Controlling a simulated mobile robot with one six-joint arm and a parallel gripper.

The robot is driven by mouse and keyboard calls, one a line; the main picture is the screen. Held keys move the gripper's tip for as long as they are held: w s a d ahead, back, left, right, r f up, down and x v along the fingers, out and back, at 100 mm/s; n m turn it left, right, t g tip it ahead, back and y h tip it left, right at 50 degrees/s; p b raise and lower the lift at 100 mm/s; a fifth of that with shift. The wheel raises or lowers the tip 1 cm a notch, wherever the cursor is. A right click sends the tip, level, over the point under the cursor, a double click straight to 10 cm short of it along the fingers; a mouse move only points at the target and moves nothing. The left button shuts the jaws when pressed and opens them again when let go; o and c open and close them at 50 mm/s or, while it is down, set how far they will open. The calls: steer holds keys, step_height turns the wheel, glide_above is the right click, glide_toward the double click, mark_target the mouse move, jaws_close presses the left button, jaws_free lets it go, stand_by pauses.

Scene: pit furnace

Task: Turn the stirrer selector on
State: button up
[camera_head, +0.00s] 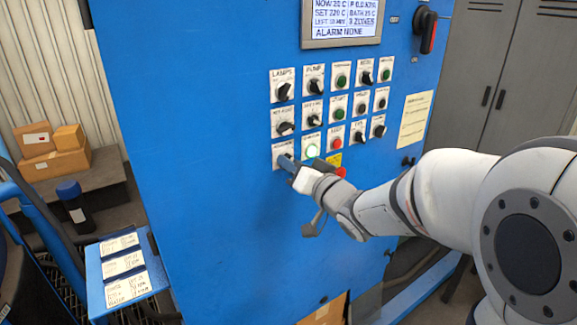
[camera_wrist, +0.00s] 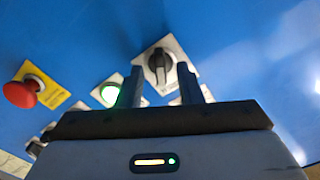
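A black selector knob on a white plate (camera_head: 283,149) is at the lower left of the control panel. Its label is too small to read, so I cannot confirm that it is the stirrer selector. In the wrist view, its knob (camera_wrist: 159,67) shows just beyond and between the fingertips, pointing roughly up and down in that picture. My gripper (camera_head: 288,164) is at this plate and partly covers it. In the wrist view, my gripper (camera_wrist: 161,86) has its two dark fingers apart with nothing clamped; contact with the knob cannot be told.
A lit green button (camera_head: 312,150) is right beside the selector. A red mushroom button on a yellow plate (camera_wrist: 22,93) is close by. Several other selectors and buttons fill the rows above. A display (camera_head: 342,22) reads ALARM NONE. The blue panel left of the selector is clear.

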steer(key=b+v, duration=0.1)
steer(key=v, duration=0.6)
steer(key=s+d+f+m+g+h, duration=0.35)
steer(key=d+f+h, duration=0.25)
steer(key=d+h, duration=0.5)
steer(key=s+f+n+g, duration=0.1)
steer(key=s+f+g, duration=0.2)
steer(key=s, duration=0.5)
steer(key=s+f+n+g+y, duration=0.1)
steer(key=s+f+n+g, duration=0.1)
steer(key=s+g, duration=0.3)
steer(key=s+f, duration=0.1)
steer(key=s, duration=0.2)
steer(key=shift+s+a, duration=0.2)
steer(key=shift+s, duration=0.15)
